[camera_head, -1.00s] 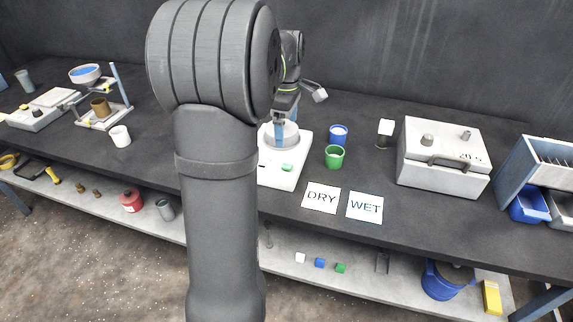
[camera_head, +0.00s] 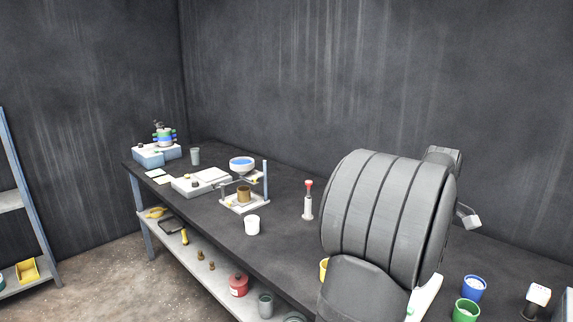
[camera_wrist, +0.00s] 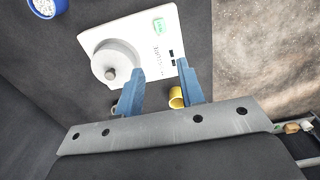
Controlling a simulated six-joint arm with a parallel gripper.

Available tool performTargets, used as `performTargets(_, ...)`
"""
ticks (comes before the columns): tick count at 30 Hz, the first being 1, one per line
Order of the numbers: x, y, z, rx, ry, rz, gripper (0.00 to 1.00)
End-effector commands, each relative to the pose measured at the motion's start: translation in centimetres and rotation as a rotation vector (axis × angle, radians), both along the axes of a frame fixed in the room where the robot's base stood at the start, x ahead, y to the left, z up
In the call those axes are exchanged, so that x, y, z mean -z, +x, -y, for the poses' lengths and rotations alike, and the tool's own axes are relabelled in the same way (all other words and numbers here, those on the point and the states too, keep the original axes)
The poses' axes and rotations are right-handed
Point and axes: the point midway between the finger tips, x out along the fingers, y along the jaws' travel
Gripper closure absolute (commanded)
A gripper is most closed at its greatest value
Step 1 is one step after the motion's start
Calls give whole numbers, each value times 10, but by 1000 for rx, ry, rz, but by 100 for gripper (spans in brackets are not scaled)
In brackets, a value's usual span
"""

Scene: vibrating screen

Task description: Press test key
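In the wrist view a white bench device (camera_wrist: 126,27) carries a round grey pan or lid with a knob (camera_wrist: 110,73). The lettering on the key is too small to read surely. My gripper (camera_wrist: 160,84) has blue fingers set well apart, with nothing held between them. The fingers overlap the near edge of the device in the picture, off to one side of the green key. In the head view my arm hides the gripper and most of the device; only a white edge (camera_head: 426,296) shows.
A blue cup (camera_head: 474,288) and a green cup (camera_head: 466,311) stand right of my arm. A yellow cup (camera_wrist: 176,97) shows beyond the fingers.

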Motion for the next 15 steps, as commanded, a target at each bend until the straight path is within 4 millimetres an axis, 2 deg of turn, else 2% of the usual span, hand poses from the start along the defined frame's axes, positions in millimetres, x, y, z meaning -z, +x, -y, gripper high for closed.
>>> performTargets(1, 0, 0, 0, 0, 0, 0, 75)
performTargets(5, 0, 0, 0, 0, 0, 0, 100)
performTargets(15, 0, 0, 0, 0, 0, 0, 100)
